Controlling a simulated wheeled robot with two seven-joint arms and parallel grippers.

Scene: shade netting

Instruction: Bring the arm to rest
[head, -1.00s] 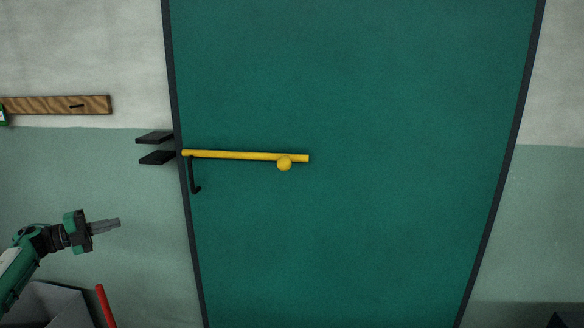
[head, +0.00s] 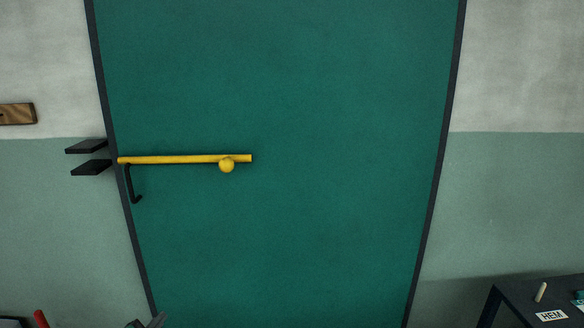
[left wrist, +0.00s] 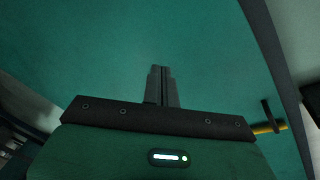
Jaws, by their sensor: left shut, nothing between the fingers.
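My left gripper (head: 157,321) shows only as its tip at the bottom edge of the head view, low in front of the green netting panel (head: 300,230). In the left wrist view its two fingers (left wrist: 162,85) are together with nothing between them, and green netting lies behind them. The rest of the left arm is out of the head view. My right gripper is in neither view.
A yellow bar (head: 180,159) with a ball (head: 227,165) and a black hook (head: 131,185) crosses the panel's left side. Black brackets (head: 88,146) stick out beside it. A dark table (head: 510,310) with a "HEM" label stands lower right. A red handle (head: 40,319) shows lower left.

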